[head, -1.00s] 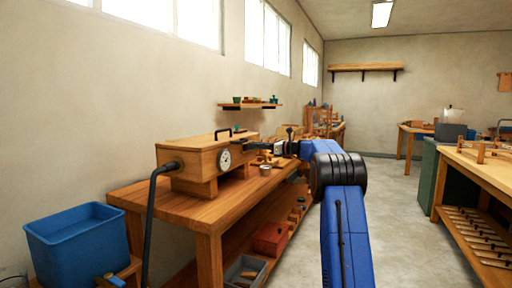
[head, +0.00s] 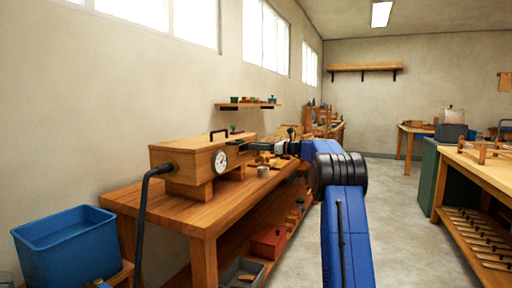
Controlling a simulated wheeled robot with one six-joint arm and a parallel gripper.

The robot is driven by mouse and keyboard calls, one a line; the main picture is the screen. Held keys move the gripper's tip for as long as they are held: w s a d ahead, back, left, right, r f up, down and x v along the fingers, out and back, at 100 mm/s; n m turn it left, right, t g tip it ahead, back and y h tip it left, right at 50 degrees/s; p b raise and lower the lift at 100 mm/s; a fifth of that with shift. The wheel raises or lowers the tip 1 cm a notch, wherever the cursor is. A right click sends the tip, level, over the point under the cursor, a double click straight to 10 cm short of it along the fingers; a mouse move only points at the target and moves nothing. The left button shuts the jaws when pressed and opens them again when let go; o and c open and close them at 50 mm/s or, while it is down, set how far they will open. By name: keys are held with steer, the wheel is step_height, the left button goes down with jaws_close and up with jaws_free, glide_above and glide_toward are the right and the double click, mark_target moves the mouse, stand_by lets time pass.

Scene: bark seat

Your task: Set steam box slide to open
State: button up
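The steam box (head: 186,158) is a long wooden box with a black top handle, a round white dial (head: 220,161) and a black hose at its near end. It stands raised on the wooden bench (head: 150,197) at the left. My blue arm reaches in from the right, and my gripper (head: 262,147) is at the box's right end, close to or touching it. The fingers are small, dark and partly lost against the box, so their opening is unclear. I cannot make out the slide or its position.
A blue tub (head: 68,245) stands at the lower left. A small metal can (head: 263,171) is on the bench by the box. A red box (head: 268,242) and a grey tray (head: 242,272) are on the lower shelf. The floor (head: 393,215) to the right is clear.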

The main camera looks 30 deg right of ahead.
steer(key=v, duration=1.7)
steer(key=s+a+f+n+g+h, duration=0.1)
steer(key=s+a+n+g, duration=0.15)
steer(key=a, duration=0.65)
steer(key=s+a+f+n+g, duration=0.1)
steer(key=s+a+n, duration=0.2)
steer(key=a, duration=0.5)
steer(key=s+a+f+n+g+h, duration=0.1)
steer(key=s+a+f+n+g, duration=0.15)
steer(key=s+a, duration=0.5)
steer(key=s+a+f+n+g+h, duration=0.1)
steer(key=s+a+f+n+g, duration=0.1)
steer(key=s+a+f+n, duration=0.4)
steer(key=s+a+f+n+g+h, duration=0.1)
steer(key=s+a+f+n+h, duration=0.15)
steer(key=s+a, duration=0.45)
steer(key=s+a+f+n+g+h, duration=0.1)
steer(key=s+a+f+n, duration=0.15)
steer(key=s, duration=0.85)
steer(key=s+d+f+n+h, duration=0.2)
steer(key=s+f+n+h, duration=0.2)
steer(key=s+f+n, duration=0.5)
steer(key=s+f, duration=0.4)
steer(key=s, duration=0.4)
steer(key=shift+s+d+t, duration=0.2)
steer(key=shift+s+t, duration=0.1)
steer(key=shift+s, duration=0.05)
